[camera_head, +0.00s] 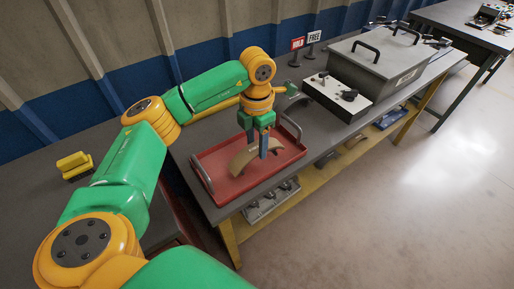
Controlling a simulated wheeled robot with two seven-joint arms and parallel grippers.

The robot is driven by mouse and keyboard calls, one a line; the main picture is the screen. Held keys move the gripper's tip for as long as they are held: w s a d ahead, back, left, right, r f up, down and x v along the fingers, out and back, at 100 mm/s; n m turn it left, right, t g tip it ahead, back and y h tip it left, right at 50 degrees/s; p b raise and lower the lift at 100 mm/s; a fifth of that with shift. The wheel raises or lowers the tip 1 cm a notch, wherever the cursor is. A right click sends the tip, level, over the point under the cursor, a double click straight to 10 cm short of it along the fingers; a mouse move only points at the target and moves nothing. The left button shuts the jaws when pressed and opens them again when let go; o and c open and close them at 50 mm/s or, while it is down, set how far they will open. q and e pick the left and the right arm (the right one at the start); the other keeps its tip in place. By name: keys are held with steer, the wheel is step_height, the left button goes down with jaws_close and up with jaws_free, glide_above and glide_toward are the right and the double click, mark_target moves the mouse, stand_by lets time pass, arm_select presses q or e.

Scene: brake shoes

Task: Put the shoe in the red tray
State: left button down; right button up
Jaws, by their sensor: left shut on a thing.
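The red tray (212,161) with metal handles stands on the grey workbench. The brake shoe, a tan curved piece (241,165), is inside the tray's outline, low over or on its floor; I cannot tell if it touches. My left gripper (264,155) points down over the tray and is shut on the shoe near its right end. The fingers hide part of the shoe. My right gripper does not show.
A grey lidded box (376,72) and a white control panel (337,96) stand on the bench right of the tray. Small HOLD (297,44) and FREE (314,37) signs stand behind. A yellow block (73,162) lies at left.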

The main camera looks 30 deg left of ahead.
mark_target(257, 148)
arm_select(q)
step_height(257, 148, down, 3)
steer(key=shift+r+p, duration=0.2)
steer(key=shift+p, duration=0.2)
steer(key=shift+f+b, duration=0.3)
steer(key=shift+c, duration=1.6)
jaws_free()
steer(key=shift+r, duration=0.15)
steer(key=shift+r, duration=0.3)
step_height(257, 148, up, 9)
steer(key=shift+d+f+b, duration=0.1)
steer(key=shift+f+b, duration=0.1)
steer(key=shift+b, duration=0.25)
step_height(257, 148, up, 3)
steer(key=shift+p, duration=0.45)
